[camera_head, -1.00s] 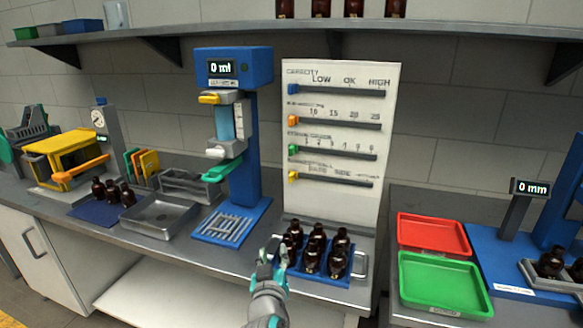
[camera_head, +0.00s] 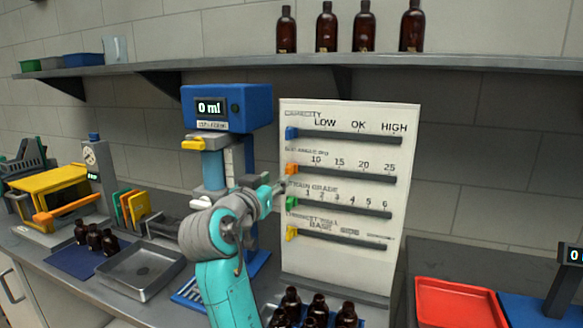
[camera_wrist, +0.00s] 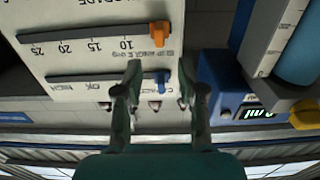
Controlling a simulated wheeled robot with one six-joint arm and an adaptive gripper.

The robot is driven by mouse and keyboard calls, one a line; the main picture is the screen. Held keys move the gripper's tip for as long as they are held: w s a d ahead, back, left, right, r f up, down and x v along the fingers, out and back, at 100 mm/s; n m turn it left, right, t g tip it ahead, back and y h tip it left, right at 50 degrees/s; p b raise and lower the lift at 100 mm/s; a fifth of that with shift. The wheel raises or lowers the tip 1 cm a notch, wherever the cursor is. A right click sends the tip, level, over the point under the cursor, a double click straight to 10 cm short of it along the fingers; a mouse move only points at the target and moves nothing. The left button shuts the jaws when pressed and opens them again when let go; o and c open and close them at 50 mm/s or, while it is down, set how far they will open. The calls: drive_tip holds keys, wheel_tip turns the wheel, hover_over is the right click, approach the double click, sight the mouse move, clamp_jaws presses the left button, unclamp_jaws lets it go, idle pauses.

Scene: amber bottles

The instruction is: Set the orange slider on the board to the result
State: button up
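The white board (camera_head: 345,262) stands upright on the bench with several slotted tracks. The orange slider (camera_head: 291,169) is at the left end of its track, left of the 10 mark; the scale reads 10, 15, 20, 25. In the upside-down wrist view the orange slider (camera_wrist: 159,34) is just beyond my fingertips. My gripper (camera_head: 281,188) is in front of the board's left edge, near the orange and green sliders. In the wrist view my gripper (camera_wrist: 160,72) has its fingers apart, with the blue slider (camera_wrist: 163,78) visible between them. Contact with the board cannot be told.
The blue dispenser (camera_head: 226,107) reading 0 ml stands close left of the board. The green slider (camera_head: 291,202) and yellow slider (camera_head: 291,233) sit below the orange one at the left ends. Brown bottles (camera_head: 318,310) stand below the board. A shelf (camera_head: 440,62) runs above.

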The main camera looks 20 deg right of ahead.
sight(287, 170)
drive_tip(key=x, duration=0.9)
drive_tip(key=shift+w+d, duration=0.25)
drive_tip(key=shift+w, duration=0.05)
clamp_jaws()
